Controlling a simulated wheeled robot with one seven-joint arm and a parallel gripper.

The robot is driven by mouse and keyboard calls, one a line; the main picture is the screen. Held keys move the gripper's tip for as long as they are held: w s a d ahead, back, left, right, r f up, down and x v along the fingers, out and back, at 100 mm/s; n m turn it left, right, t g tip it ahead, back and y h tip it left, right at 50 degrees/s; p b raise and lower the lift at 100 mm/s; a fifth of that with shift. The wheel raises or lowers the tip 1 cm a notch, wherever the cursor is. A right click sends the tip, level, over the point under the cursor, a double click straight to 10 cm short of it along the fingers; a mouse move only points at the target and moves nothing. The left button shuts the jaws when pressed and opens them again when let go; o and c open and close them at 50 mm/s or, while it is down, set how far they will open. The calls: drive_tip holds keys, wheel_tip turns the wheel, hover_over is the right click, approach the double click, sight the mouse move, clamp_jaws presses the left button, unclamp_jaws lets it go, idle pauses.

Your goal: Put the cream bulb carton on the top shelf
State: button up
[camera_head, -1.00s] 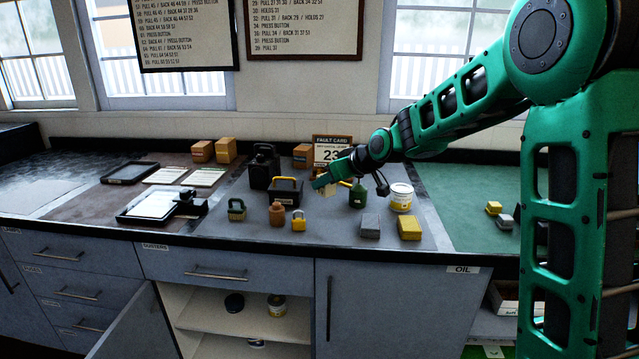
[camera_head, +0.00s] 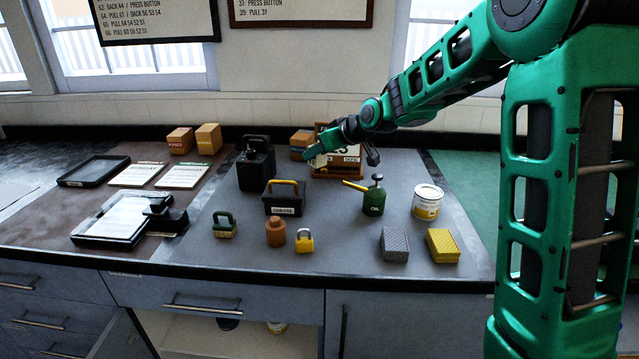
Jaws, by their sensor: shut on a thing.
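My gripper (camera_head: 318,158) is above the back of the workbench, in front of the fault card (camera_head: 345,167). It is shut on a small cream carton (camera_head: 317,161), of which only a little shows; my fingers and wrist hide the rest. The carton seems to be held above the bench, but its clearance is hard to tell. Below the bench front, an open cupboard shows part of a pale shelf (camera_head: 255,343). Whether it is the top shelf is unclear, as the lower part is out of frame.
The cupboard door (camera_head: 118,338) stands open at lower left. Free mat lies centrally.

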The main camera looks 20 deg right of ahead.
wheel_tip(320, 180, down, 9)
drive_tip(key=shift+a+f, duration=0.1)
drive_tip(key=shift+a, duration=0.05)
idle(0.4)
drive_tip(key=o, duration=0.8)
